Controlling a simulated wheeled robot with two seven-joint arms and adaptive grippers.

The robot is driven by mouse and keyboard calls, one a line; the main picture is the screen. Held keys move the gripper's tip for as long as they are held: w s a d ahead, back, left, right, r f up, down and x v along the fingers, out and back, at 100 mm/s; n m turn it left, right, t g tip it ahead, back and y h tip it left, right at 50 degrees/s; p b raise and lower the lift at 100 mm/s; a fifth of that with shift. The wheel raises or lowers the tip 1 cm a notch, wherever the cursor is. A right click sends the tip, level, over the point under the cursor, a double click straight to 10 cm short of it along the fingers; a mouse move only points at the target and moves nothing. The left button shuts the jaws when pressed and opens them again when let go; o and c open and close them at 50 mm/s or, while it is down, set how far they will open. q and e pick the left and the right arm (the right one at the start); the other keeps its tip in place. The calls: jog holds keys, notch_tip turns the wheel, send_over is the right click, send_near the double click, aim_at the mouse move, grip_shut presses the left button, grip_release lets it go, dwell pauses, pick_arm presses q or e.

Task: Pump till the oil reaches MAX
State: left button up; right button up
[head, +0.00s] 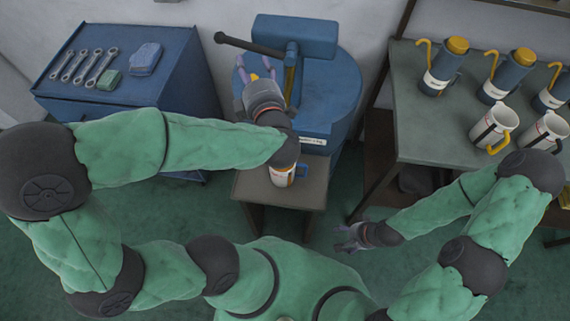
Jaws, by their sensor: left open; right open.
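A blue pump machine (330,100) stands at the back centre, with a dark lever (250,46) ending in a round knob at its left. My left gripper (265,74) is open in front of the machine, below the lever and apart from its knob. A white jug with a yellow handle (283,177) stands on a small brown stand (255,190) in front of the machine. My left wrist hides part of the jug. The oil level and MAX mark cannot be made out. My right gripper (348,238) is open and empty, low to the right of the stand.
A blue cabinet (130,95) at the left holds several wrenches (85,65) and cloths (146,58). A grey-green table (425,120) at the right holds blue oil cans (440,75) and white jugs (490,125). Floor shows between stand and table.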

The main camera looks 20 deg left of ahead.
aim_at(242, 44)
pick_arm(q)
jog(key=w+a+y+p, duration=0.1)
jog(key=w+a+p, duration=0.1)
jog(key=w+p, duration=0.1)
jog(key=w+a+n+g+y+p, duration=0.1)
jog(key=w+a+p, duration=0.2)
jog(key=w+a+n+g+y+p, duration=0.1)
jog(key=w+a+p, duration=0.2)
jog(key=shift+f, duration=0.35)
dwell(0.8)
jog(key=shift+n, duration=0.3)
grip_shut()
